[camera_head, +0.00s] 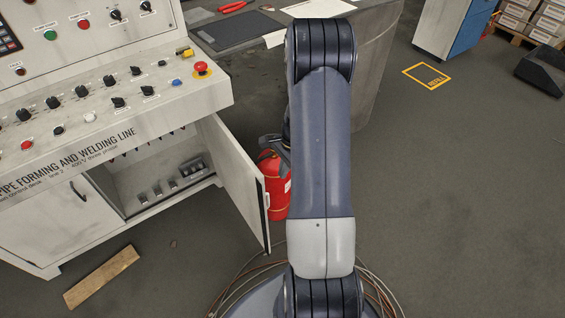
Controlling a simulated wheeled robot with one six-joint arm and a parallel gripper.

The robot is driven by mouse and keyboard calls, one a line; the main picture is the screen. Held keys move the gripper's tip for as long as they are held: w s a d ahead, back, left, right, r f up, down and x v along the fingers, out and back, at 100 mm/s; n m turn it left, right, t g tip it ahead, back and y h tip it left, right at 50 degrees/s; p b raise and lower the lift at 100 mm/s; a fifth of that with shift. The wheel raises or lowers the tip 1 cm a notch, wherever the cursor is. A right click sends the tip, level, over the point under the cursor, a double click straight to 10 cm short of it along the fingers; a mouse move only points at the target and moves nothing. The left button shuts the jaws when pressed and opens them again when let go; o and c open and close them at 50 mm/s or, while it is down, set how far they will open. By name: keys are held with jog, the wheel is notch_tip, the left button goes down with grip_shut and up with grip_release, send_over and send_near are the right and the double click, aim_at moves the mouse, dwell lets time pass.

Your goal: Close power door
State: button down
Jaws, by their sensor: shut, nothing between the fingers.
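The power door (236,180) is a pale panel on the right front of the control desk (40,205). It stands open, swung out to the right, with a dark handle strip near its free edge.
A red fire extinguisher (277,200) stands behind the door's free edge, partly hidden by my arm. A wooden plank (102,277) lies on the floor at lower left. Cables (238,284) lie around my base.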

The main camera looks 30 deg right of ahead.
jog(key=a+f, duration=0.4)
jog(key=a, duration=0.1)
jog(key=shift+f, duration=0.4)
jog(key=shift+a, duration=0.2)
